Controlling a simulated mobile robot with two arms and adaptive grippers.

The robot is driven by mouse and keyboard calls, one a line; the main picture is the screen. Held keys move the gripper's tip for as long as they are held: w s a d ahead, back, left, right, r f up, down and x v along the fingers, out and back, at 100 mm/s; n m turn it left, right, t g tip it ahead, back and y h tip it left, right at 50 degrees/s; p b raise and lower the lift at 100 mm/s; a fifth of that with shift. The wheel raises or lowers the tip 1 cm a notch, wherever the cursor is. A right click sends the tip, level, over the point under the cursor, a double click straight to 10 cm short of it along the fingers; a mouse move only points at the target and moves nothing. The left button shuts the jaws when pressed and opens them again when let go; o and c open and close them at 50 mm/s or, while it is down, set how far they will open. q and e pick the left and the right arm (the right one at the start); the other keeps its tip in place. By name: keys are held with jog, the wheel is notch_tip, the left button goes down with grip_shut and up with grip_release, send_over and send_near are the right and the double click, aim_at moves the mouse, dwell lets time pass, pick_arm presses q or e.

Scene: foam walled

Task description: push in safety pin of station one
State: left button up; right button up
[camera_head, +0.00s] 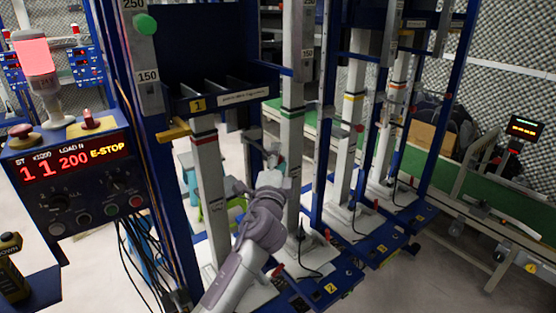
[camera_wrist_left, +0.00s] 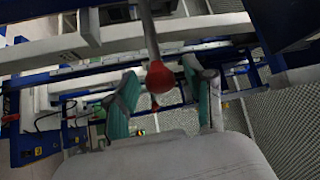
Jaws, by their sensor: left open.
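Station one is the blue frame with a yellow label "1" (camera_head: 198,105) and a pale column (camera_head: 210,190). My left gripper (camera_head: 268,160) is beside this column, to its right. In the left wrist view, my left gripper (camera_wrist_left: 165,95) is open, with teal pads on its fingers. A red ball knob (camera_wrist_left: 160,77) on a grey rod shows between the fingers, and the fingers do not close on it. I cannot tell for sure that this knob is the safety pin. A small part of it may show in the head view, largely hidden by the gripper. My right gripper is not in view.
A control box (camera_head: 75,185) at left reads "E-STOP" in yellow, under a lit red lamp (camera_head: 33,57). A yellow lever (camera_head: 173,131) sticks out by the station one column. Other stations stand close on the right. A green conveyor (camera_head: 510,200) lies farther right.

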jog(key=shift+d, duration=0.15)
pick_arm(q)
jog(key=shift+c, duration=0.5)
grip_shut()
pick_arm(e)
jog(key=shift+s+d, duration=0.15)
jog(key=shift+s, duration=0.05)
